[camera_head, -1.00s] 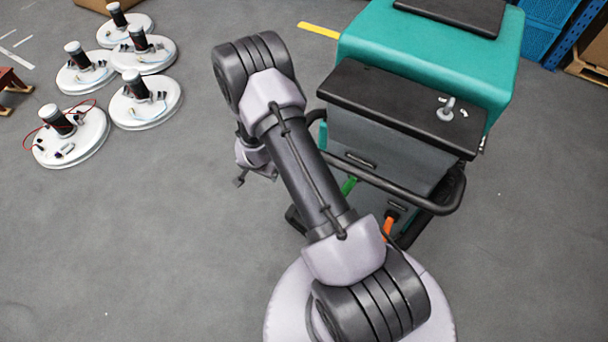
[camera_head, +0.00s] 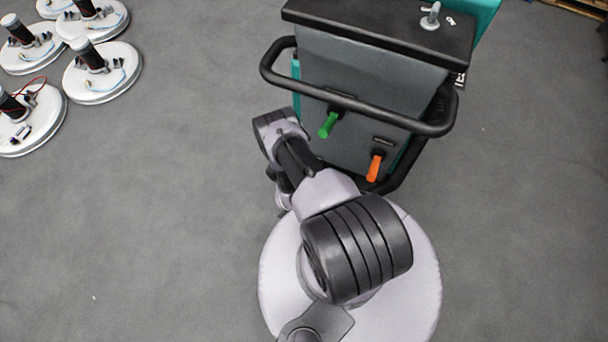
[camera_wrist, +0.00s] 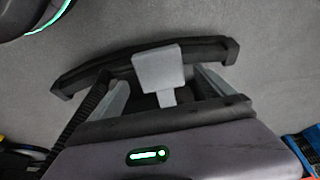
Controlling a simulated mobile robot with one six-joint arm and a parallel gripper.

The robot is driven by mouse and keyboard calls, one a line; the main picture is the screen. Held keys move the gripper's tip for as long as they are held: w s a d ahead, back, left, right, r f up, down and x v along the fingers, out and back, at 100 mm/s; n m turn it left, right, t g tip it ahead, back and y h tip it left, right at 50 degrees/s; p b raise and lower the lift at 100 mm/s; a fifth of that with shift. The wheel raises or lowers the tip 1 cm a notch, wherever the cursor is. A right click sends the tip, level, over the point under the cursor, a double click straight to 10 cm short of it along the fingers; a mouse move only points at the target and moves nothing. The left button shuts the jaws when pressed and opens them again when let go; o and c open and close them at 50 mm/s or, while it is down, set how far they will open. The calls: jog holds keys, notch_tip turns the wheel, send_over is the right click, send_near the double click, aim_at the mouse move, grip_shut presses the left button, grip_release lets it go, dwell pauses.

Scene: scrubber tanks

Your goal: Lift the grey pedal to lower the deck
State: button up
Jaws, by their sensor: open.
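The grey pedal (camera_wrist: 159,72) shows in the wrist view as a pale, flat plate with a narrower stem. My gripper (camera_wrist: 162,88) is open, and the pedal appears between its two fingers. I cannot tell whether either finger touches it. A dark bar (camera_wrist: 128,59) runs behind the pedal in the picture. In the head view the scrubber (camera_head: 365,75) stands at the top, with its grey rear panel facing me. My arm reaches low to the left of that panel. My gripper and the pedal are hidden there, and the deck cannot be made out.
A black handlebar (camera_head: 350,103) juts from the scrubber's rear. A green lever (camera_head: 328,125) and an orange lever (camera_head: 375,167) hang below it. Several white round units (camera_head: 103,72) stand at the left. The floor (camera_head: 150,220) between is clear.

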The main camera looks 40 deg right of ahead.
jog(key=b+x, duration=0.3)
jog(key=x, duration=0.1)
jog(key=shift+w+d+f, duration=0.1)
jog(key=shift+f, duration=0.1)
